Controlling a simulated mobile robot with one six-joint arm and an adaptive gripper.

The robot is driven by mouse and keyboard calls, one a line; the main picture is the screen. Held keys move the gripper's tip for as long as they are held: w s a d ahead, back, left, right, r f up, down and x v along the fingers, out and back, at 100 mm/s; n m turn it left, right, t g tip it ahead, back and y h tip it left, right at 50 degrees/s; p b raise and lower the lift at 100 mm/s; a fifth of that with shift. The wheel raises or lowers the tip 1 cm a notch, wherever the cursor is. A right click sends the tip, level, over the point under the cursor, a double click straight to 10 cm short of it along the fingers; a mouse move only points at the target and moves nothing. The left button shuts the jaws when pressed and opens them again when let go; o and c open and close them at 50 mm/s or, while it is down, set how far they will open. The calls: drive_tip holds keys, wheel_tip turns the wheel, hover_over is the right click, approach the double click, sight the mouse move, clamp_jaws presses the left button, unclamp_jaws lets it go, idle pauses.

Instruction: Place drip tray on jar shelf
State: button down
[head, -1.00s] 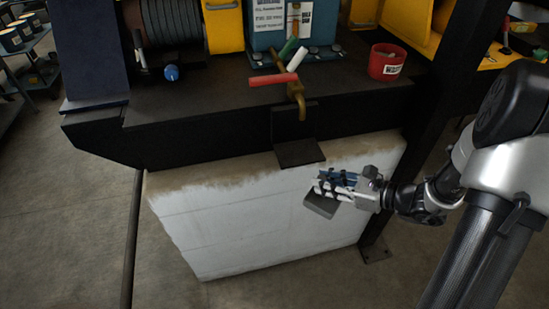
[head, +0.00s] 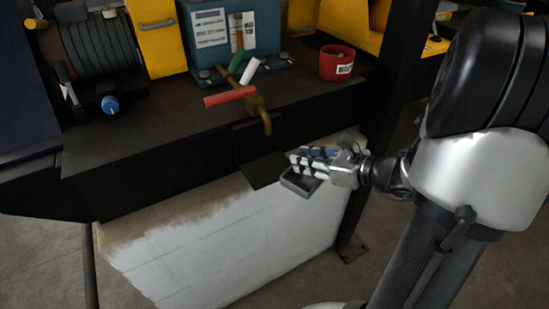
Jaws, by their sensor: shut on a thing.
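My gripper (head: 305,163) is shut on the drip tray (head: 297,184), a small grey shallow tray that hangs from the fingertips. The tray is roughly level, with its open top partly showing. The jar shelf seems to be the small dark ledge (head: 262,172) on the front of the bench, below the brass tap (head: 264,118). The tray is just right of this ledge, near its right edge. I cannot tell whether they touch. The fingers hide part of the tray's far side.
The tap's red handle (head: 229,96) sticks out above the ledge. A red tub (head: 337,63) stands on the dark bench top (head: 160,135). A white block wall (head: 210,255) lies below the bench, and a dark post stands right of it.

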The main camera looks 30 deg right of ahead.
drive_tip(key=w+a, duration=0.1)
drive_tip(key=w, duration=0.2)
drive_tip(key=w+a+b, duration=0.1)
drive_tip(key=w, duration=0.2)
drive_tip(key=w+a, duration=0.1)
drive_tip(key=w, duration=0.1)
drive_tip(key=shift+w+a+b, duration=0.3)
drive_tip(key=shift+w+a, duration=0.1)
drive_tip(key=shift+f+b, duration=0.85)
drive_tip(key=shift+f, duration=0.85)
drive_tip(key=shift+f, duration=0.15)
drive_tip(key=c, duration=1.3)
unclamp_jaws()
drive_tip(key=shift+c, duration=0.2)
drive_tip(key=shift+s+d+r, duration=0.1)
drive_tip(key=shift+s+r, duration=0.05)
drive_tip(key=shift+r, duration=0.15)
drive_tip(key=p+v, duration=0.3)
drive_tip(key=v, duration=0.8)
drive_tip(key=shift+s+d+r+p, duration=0.1)
drive_tip(key=shift+s+r+p, duration=0.05)
drive_tip(key=shift+s+p, duration=0.2)
